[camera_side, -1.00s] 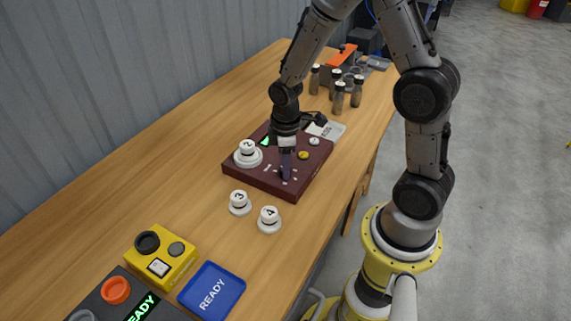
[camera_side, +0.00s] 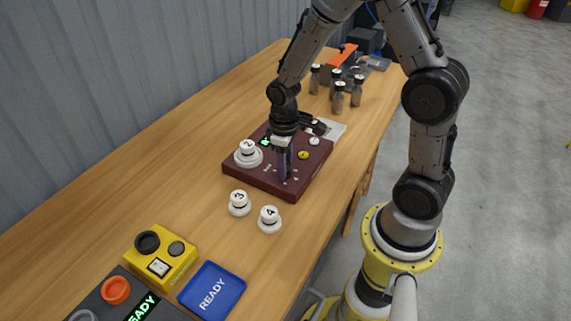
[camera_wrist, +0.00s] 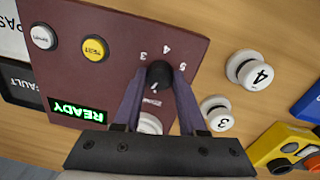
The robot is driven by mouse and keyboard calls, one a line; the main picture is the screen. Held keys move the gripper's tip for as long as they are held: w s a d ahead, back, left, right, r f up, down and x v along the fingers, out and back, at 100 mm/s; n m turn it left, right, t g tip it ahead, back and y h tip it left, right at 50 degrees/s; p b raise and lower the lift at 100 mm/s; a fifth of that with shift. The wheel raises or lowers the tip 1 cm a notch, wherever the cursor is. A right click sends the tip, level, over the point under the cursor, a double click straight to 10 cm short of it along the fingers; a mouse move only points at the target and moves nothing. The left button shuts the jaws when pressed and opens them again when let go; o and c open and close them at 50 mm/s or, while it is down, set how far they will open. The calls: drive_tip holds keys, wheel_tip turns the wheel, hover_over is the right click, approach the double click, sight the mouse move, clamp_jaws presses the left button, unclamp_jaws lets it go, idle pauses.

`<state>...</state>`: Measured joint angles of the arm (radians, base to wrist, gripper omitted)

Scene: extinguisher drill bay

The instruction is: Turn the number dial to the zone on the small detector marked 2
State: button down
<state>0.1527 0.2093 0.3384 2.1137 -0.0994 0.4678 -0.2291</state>
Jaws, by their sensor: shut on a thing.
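The number dial (camera_wrist: 159,74) is a black knob on the dark red panel (camera_side: 264,183). A white mark shows on its near side in the wrist view. Printed numbers 3, 4 and 5 show around its far side; those on the near side are hidden by my fingers. My gripper (camera_wrist: 158,84) is shut on the dial, one finger on each side, pointing down at the panel; it also shows in the side view (camera_side: 284,176). The small white detector marked 2 (camera_side: 247,152) sits on the panel's left corner, and is mostly hidden in the wrist view.
Detectors marked 3 (camera_side: 239,203) and 4 (camera_side: 269,219) stand on the table beside the panel. The panel has a white button (camera_wrist: 43,37), a yellow TEST button (camera_wrist: 95,47) and a green READY display (camera_wrist: 78,110). Several small bottles (camera_side: 338,98) stand farther back.

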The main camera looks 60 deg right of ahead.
drive_tip(key=m, duration=0.6)
drive_tip(key=shift+m, duration=0.4)
drive_tip(key=shift+w, duration=0.1)
idle(0.3)
drive_tip(key=shift+c, duration=2.3)
unclamp_jaws()
wheel_tip(320, 180, up, 14)
drive_tip(key=shift+a, duration=0.35)
drive_tip(key=shift+w, duration=0.1)
